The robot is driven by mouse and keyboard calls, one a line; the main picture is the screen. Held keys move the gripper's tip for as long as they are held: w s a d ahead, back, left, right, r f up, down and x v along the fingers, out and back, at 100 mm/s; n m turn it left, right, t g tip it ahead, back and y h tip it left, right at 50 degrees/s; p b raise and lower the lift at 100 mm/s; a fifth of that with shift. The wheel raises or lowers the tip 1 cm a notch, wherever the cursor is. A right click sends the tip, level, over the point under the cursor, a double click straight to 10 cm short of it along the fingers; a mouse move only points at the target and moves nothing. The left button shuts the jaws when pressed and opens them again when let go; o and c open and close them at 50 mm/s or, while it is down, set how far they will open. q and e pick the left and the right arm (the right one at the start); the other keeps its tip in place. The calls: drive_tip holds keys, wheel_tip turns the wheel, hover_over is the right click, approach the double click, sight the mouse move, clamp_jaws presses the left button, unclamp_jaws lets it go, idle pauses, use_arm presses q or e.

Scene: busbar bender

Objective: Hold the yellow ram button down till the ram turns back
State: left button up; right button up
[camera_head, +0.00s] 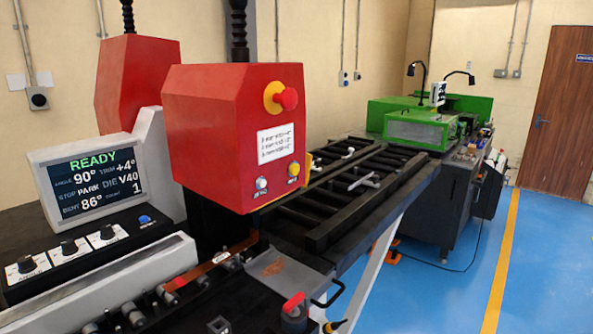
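The yellow ram button (294,169) sits low on the right-hand face of the red press head (205,130), and nothing covers it. A pale blue-white button (261,183) is to its left. The dark ram area (210,228) is below the head, mostly in shadow. A copper-coloured bar (207,267) lies beneath it. The display (90,172) reads READY, angle 90°, trim +4°, stop PARK, die V40, bent 86° and 1. Neither of my grippers shows in this view.
A red emergency stop (287,97) juts out above the buttons. Knobs (68,247) line the console at left. A grey tray (290,270) and a red-topped object (293,305) are in front. A rack (350,195) and green machine (420,125) stand behind. Blue floor is clear at right.

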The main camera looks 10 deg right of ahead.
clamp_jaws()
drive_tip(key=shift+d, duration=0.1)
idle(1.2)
